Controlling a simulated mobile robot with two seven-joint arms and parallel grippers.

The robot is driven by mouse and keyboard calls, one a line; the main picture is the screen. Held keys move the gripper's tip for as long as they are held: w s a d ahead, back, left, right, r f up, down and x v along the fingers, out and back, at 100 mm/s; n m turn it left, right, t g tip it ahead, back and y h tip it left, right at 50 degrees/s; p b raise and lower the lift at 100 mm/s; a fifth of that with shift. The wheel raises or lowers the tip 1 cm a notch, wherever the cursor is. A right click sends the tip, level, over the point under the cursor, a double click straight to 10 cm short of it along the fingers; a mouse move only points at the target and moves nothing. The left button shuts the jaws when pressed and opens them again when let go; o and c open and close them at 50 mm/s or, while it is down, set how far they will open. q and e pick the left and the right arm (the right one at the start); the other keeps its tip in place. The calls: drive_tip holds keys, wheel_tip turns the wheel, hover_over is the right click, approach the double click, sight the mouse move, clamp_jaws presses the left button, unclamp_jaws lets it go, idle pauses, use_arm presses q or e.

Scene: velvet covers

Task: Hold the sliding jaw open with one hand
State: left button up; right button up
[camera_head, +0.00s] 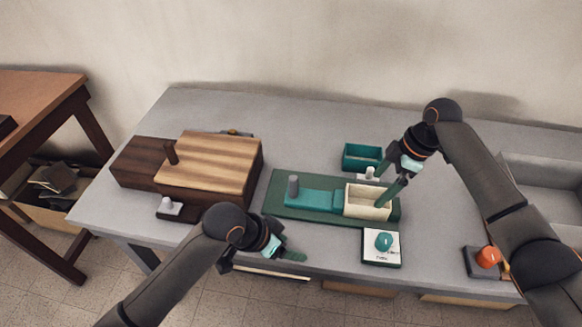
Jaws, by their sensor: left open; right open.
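A dark green base (289,209) lies on the grey table, with a teal sliding jaw (318,199) on it. A grey upright peg (293,185) stands at the left end of the jaw. A cream open-topped box (368,205) sits at the right end of the base, next to the jaw. My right gripper (388,180) is open, its fingers pointing down close to the cream box's back and right side; I cannot tell whether they touch it. My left gripper (262,260) is open and empty at the table's front edge, in front of the base.
A striped wooden box (210,165) with a dark peg stands at left, with a grey knob (169,206) before it. A teal tray (361,157) stands behind the base. A white pad with a teal button (384,242) is in front; an orange knob (488,257) is at right.

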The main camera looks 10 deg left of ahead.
sight(292, 181)
use_arm(q)
drive_tip(key=w+a+r+n+y, duration=0.1)
drive_tip(key=w+r+n+y, duration=0.5)
drive_tip(key=w+r, duration=0.55)
drive_tip(key=shift+n+h, duration=0.4)
drive_tip(key=shift+n, duration=0.3)
drive_tip(key=x, duration=1)
drive_tip(key=shift+w+a, duration=0.2)
drive_tip(key=shift+w, duration=0.2)
drive_tip(key=shift+r, duration=0.1)
clamp_jaws()
